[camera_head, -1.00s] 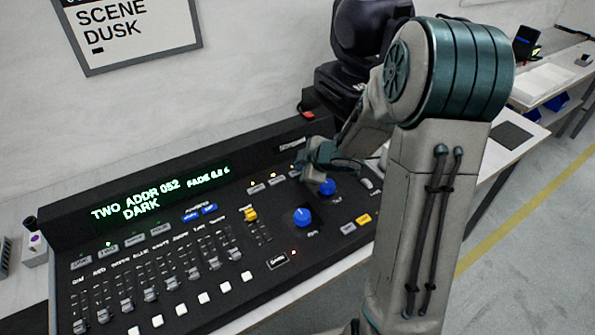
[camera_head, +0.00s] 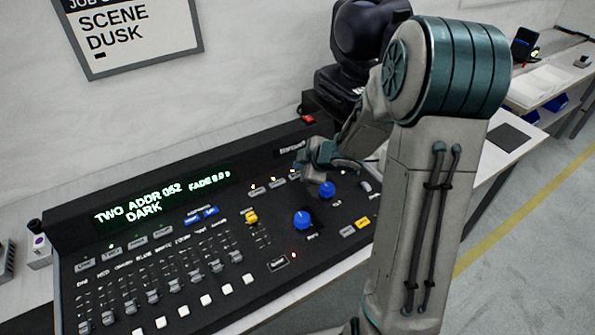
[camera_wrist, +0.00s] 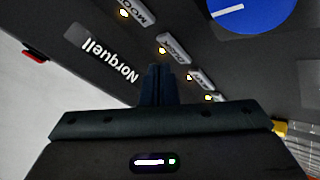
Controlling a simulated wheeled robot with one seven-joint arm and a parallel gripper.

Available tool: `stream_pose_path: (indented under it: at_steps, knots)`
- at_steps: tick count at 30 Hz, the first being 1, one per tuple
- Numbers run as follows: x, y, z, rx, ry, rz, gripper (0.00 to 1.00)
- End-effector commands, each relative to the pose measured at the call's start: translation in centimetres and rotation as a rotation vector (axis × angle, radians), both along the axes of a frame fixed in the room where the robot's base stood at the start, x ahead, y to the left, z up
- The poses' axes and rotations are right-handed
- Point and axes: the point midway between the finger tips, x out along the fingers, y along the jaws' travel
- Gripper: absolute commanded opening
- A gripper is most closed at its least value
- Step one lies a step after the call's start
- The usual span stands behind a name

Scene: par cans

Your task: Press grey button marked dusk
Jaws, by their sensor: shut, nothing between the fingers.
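In the wrist view, the grey dusk button (camera_wrist: 174,48) lies in a slanted row of grey buttons, its label upside down and blurred, with a small lit lamp beside it. My gripper (camera_wrist: 158,70) is shut and empty, its fingertips close to this button in the picture. I cannot tell whether they touch it. In the head view, my gripper (camera_head: 303,168) hangs over the upper right of the black console (camera_head: 290,262), at the right end of the button row, partly hiding it. The display (camera_head: 160,197) reads "TWO ADDR 052", "DARK" and a fade value.
Blue knobs (camera_head: 302,220) stand just in front of the button row, with a yellow-capped fader (camera_head: 251,217) to the left. A dark stage light (camera_head: 350,65) stands behind the console. A wall sign (camera_head: 125,35) reads "SCENE DUSK".

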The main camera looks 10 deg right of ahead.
Motion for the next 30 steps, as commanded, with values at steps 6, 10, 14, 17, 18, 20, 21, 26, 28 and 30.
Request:
stream_pose_path:
  at_steps: [6, 10, 14, 17, 18, 20, 21, 26, 28, 30]
  knots:
    - [0.0, 0.0, 0.0, 0.000, 0.000, 0.000, 0.00]
    - [0.0, 0.0, 0.6, 0.001, 0.000, -0.001, 0.00]
    - [0.0, 0.0, 1.8, 0.001, 0.000, -0.001, 0.00]
    - [0.0, 0.0, 2.8, 0.001, 0.001, -0.001, 0.00]
    - [0.0, 0.0, 3.2, 0.001, 0.001, -0.001, 0.00]
    - [0.0, 0.0, 3.7, 0.001, 0.001, -0.001, 0.00]
    - [0.0, 0.0, 4.1, 0.001, 0.000, -0.001, 0.00]
    - [0.0, 0.0, 5.1, 0.001, 0.000, -0.001, 0.00]
    - [0.0, 0.0, 5.1, 0.001, 0.000, -0.001, 0.00]
    - [0.0, 0.0, 4.9, 0.001, 0.000, -0.001, 0.00]
